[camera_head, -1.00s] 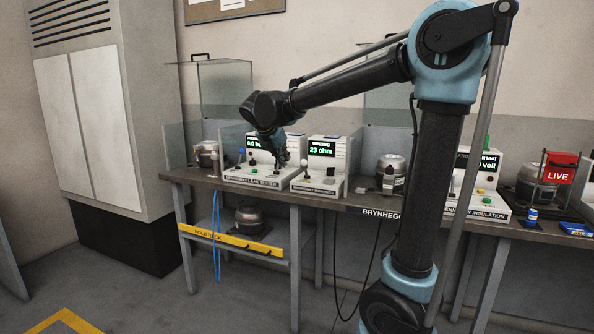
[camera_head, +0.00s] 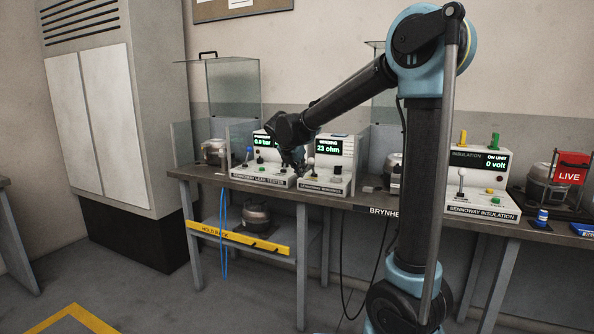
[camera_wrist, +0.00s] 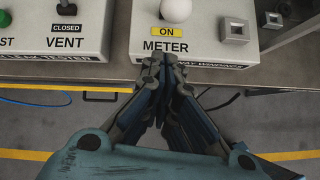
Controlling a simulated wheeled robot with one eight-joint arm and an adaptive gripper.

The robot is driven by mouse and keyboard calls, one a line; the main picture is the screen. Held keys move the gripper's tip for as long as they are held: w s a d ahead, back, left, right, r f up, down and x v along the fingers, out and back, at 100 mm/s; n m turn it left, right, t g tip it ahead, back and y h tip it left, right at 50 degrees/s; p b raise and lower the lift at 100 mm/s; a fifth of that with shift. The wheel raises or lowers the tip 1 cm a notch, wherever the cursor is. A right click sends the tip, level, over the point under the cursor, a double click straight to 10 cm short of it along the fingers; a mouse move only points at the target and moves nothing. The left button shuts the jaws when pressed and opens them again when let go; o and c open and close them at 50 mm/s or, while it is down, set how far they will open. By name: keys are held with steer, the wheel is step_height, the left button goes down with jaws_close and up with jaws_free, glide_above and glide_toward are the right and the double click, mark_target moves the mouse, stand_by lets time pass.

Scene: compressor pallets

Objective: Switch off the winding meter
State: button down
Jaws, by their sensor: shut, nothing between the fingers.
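The winding meter (camera_head: 328,170) is a white console on the bench, with its display lit green at "23 ohm". In the wrist view its front part (camera_wrist: 205,52) shows a yellow "ON" label above the word METER. A white round knob (camera_wrist: 176,9) stands just above that label, cut by the top edge. My gripper (camera_wrist: 163,62) is shut and empty, its fingertips just below the METER label. I cannot tell whether they touch the console. In the head view my gripper (camera_head: 296,160) is dark and small, between the winding meter and the leak tester.
The leak tester (camera_head: 262,180) stands close to the left, with a VENT lever labelled CLOSED (camera_wrist: 66,9). A square button (camera_wrist: 236,30) lies right of the knob. The bench edge (camera_wrist: 112,84) runs below the consoles. The insulation unit (camera_head: 482,195) stands further right.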

steer(key=shift+w+d+r, duration=0.3)
steer(key=shift+w, duration=0.2)
steer(key=shift+w+d+r, duration=0.25)
steer(key=shift+w, duration=0.25)
steer(key=shift+a+r, duration=0.1)
steer(key=shift+a, duration=0.05)
